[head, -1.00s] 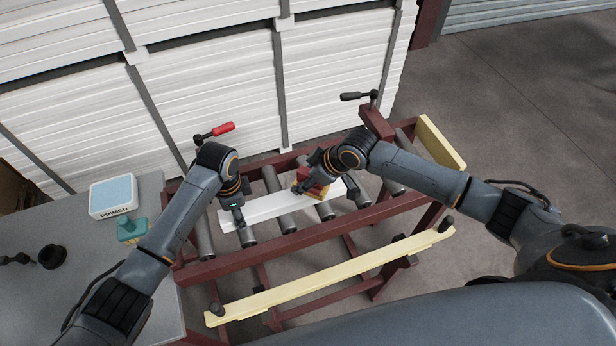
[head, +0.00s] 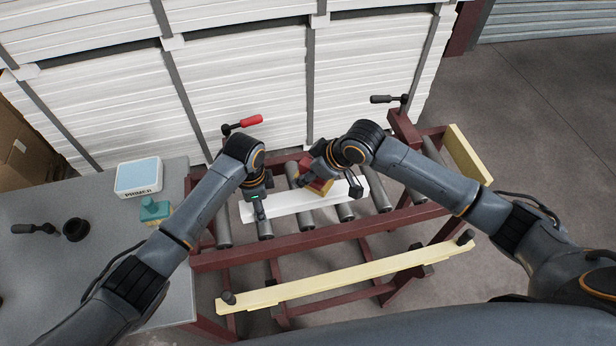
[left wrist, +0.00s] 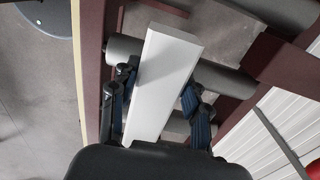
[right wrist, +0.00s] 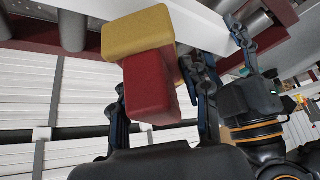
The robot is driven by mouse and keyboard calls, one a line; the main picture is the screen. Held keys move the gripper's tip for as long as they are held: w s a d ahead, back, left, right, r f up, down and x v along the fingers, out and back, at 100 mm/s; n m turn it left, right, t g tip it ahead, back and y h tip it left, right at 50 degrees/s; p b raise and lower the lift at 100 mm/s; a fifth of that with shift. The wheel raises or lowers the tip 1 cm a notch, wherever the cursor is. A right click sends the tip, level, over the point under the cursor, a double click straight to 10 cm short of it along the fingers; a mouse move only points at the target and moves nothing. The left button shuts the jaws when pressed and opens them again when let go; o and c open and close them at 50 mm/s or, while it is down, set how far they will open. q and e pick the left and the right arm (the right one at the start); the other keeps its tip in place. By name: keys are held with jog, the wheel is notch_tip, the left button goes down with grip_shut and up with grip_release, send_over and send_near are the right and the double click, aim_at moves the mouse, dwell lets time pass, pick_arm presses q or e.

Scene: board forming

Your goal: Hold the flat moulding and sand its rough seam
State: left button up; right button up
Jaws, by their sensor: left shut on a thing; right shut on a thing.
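The white flat moulding (head: 290,202) lies along the rollers of the dark red stand. My left gripper (head: 260,208) is at its left end, and in the left wrist view the fingers (left wrist: 158,100) are on both sides of the moulding (left wrist: 164,75), shut on it. My right gripper (head: 334,186) is shut on a red and yellow sanding block (head: 316,186), held at the moulding's upper side near its middle. In the right wrist view the block's red part (right wrist: 150,85) is between the fingers (right wrist: 160,100) and its yellow face (right wrist: 138,32) is toward the moulding. I cannot make out the seam.
The roller stand (head: 300,240) has a pale yellow rail (head: 350,278) along its front. Stacked white boards (head: 250,80) stand close behind.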

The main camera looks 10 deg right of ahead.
aim_at(309, 163)
pick_arm(q)
jog(key=shift+s+a+f, duration=0.15)
jog(key=shift+s+f, duration=0.05)
pick_arm(e)
jog(key=shift+r, duration=1.75)
pick_arm(q)
jog(key=o, duration=1.2)
jog(key=shift+w, duration=0.1)
jog(key=shift+r, duration=0.1)
jog(key=shift+w+r, duration=0.1)
jog(key=shift+r, duration=0.1)
notch_tip(309, 163, up, 12)
jog(key=shift+f, duration=0.2)
jog(key=shift+f, duration=0.1)
